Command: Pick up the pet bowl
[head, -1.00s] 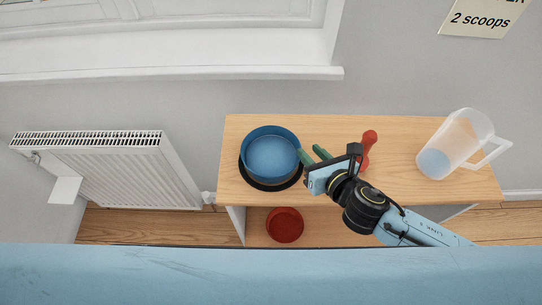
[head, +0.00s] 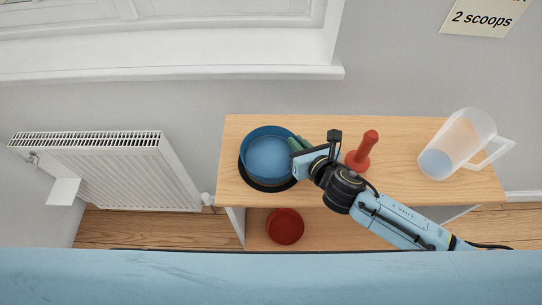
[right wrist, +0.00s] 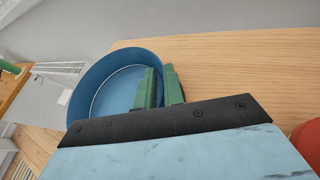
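The blue bowl (head: 268,158), which I take as the pet bowl, is upright on a round black mat (head: 262,185) at the left of the shelf top. My right gripper (head: 298,145) is at the bowl's right rim. In the right wrist view, its green fingers (right wrist: 160,88) are close together, one on the inner side of the bowl's wall (right wrist: 95,82) and one outside. They appear shut on the rim, which they partly hide. My left gripper is in neither view.
A red plunger-shaped object (head: 363,152) stands close behind my right wrist. A clear jug (head: 460,145) is at the right of the wooden shelf top (head: 400,135). A red bowl (head: 285,226) sits on the lower shelf. A radiator (head: 110,170) is at the left.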

